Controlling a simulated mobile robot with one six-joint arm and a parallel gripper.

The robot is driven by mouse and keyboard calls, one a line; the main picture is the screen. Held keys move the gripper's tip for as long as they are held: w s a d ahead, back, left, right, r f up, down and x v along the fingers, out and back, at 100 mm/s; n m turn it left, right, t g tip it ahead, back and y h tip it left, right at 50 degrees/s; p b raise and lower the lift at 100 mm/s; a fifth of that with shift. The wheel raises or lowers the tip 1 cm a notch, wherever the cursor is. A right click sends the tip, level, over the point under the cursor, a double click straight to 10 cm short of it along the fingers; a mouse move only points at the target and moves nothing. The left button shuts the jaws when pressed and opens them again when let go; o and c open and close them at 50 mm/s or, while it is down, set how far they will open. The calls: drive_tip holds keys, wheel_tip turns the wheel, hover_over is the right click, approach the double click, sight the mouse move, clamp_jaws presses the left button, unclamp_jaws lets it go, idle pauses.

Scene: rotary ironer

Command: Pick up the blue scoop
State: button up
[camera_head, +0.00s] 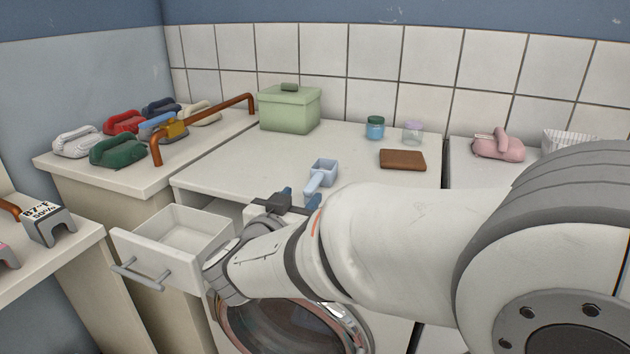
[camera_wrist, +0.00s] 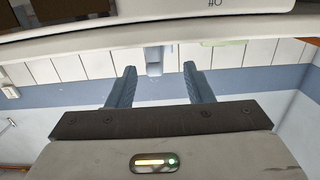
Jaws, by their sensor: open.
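The light blue scoop (camera_head: 325,170) stands on the white counter, its square cup to the back and its handle pointing towards the front edge. My gripper (camera_head: 299,198) is at the counter's front edge, just short of the handle, with its blue fingers apart and nothing between them in the head view. In the wrist view, which looks upside down, the scoop (camera_wrist: 153,60) shows between and beyond the two spread fingertips (camera_wrist: 159,68). I cannot tell the exact gap between fingers and handle.
An open, empty drawer (camera_head: 175,235) juts out left of my gripper. A green lidded box (camera_head: 289,110), two small jars (camera_head: 375,128) and a brown block (camera_head: 402,160) stand farther back.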

sight(315, 179)
drive_tip(key=x, duration=0.3)
drive_tip(key=b+x, duration=0.1)
drive_tip(key=x, duration=0.3)
drive_tip(key=shift+w+d+r, duration=0.25)
drive_tip(key=shift+d, duration=0.05)
clamp_jaws()
